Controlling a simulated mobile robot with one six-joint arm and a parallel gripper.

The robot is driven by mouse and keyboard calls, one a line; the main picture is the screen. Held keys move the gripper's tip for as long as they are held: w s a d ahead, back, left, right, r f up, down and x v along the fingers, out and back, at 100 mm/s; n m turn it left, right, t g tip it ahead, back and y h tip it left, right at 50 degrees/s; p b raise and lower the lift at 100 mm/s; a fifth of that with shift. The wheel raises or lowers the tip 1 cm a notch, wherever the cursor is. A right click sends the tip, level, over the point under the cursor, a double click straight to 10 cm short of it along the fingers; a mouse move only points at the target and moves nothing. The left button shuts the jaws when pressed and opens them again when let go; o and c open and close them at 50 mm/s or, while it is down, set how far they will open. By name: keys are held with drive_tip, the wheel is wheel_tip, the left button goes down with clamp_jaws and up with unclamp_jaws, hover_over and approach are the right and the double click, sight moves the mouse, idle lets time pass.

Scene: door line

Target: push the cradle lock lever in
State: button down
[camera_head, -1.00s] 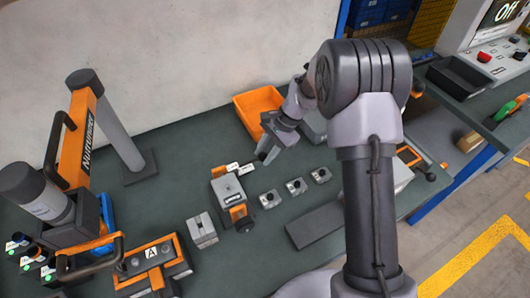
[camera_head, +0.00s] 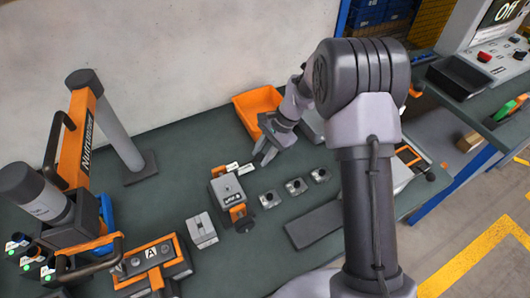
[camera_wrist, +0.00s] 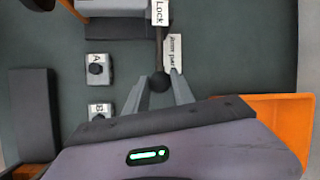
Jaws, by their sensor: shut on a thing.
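The cradle (camera_head: 228,190) is a grey block with orange parts on the bench; its edge also shows at the top of the wrist view (camera_wrist: 110,8). The lock lever (camera_wrist: 159,50) is a thin dark rod with a round black knob, running out from beside the cradle next to a "Lock" label (camera_wrist: 160,12). My gripper (camera_wrist: 160,78) has its two fingers on either side of the knob and is shut on it. In the head view my gripper (camera_head: 259,160) is just right of the cradle's labels, and the lever is too small to make out.
An orange bin (camera_head: 244,113) stands behind my gripper; its edge is at the right of the wrist view. Several small grey parts (camera_head: 295,187) lie right of the cradle, near a dark flat plate (camera_head: 314,225). An orange-framed press (camera_head: 85,135) stands at left.

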drive_tip(key=shift+s+a, duration=0.2)
drive_tip(key=shift+a, duration=0.3)
drive_tip(key=shift+s+a, duration=0.2)
drive_tip(key=shift+a, duration=0.3)
drive_tip(key=c, duration=1.4)
unclamp_jaws()
drive_tip(key=o, duration=0.3)
drive_tip(key=shift+a, duration=0.1)
drive_tip(key=shift+o, duration=0.2)
drive_tip(key=p+v, duration=0.5)
drive_tip(key=v, duration=1.2)
drive_tip(key=shift+r+p, duration=0.25)
drive_tip(key=shift+p, duration=0.1)
